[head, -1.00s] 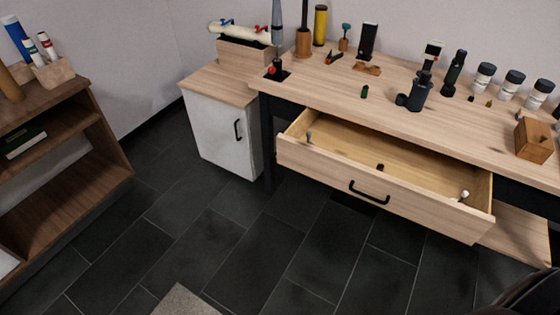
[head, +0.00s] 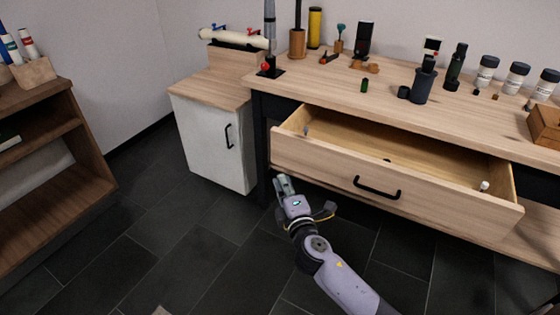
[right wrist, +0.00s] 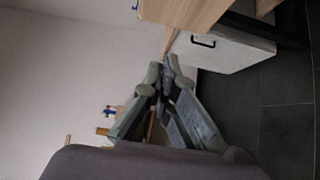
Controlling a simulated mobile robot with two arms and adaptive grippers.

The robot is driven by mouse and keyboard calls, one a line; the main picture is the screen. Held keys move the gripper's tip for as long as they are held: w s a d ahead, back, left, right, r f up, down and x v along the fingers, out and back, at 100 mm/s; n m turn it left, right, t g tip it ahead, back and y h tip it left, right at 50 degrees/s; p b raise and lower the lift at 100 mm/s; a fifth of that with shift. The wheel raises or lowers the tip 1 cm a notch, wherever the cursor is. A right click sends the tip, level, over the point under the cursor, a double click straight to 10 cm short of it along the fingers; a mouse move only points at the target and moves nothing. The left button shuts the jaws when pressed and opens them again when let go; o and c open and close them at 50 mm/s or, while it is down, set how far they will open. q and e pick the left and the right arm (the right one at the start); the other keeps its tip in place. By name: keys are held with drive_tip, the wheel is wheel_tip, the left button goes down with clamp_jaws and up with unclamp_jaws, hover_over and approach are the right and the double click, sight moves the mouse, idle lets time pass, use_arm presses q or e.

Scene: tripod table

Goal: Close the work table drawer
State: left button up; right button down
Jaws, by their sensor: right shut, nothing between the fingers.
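The work table (head: 440,120) has its wooden drawer (head: 340,182) pulled well out in the head view. The drawer front carries a black bar handle (head: 377,188). A few small items lie inside, among them a white-topped one (head: 484,186) near the right end. My right gripper (head: 283,180) is shut and empty, in front of the drawer's left end and left of the handle. I cannot tell whether it touches the front. In the right wrist view its fingertips (right wrist: 162,64) come together with nothing between them. My left gripper is not in view.
A white cabinet (head: 215,140) with a black handle stands left of the table. A brown shelf (head: 60,190) is at the far left. Bottles, jars (head: 516,77) and tools stand on the tabletop. The dark tiled floor (head: 180,250) in front is clear.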

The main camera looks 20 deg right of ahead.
drive_tip(key=b, duration=0.1)
approach(276, 141)
drive_tip(key=w+a, duration=0.3)
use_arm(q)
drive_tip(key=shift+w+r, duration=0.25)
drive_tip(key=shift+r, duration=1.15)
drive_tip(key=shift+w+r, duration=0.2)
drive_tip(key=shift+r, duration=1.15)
use_arm(e)
drive_tip(key=shift+w+d, duration=0.45)
drive_tip(key=shift+d, duration=0.35)
drive_tip(key=shift+w+d, duration=0.5)
drive_tip(key=shift+d, duration=0.35)
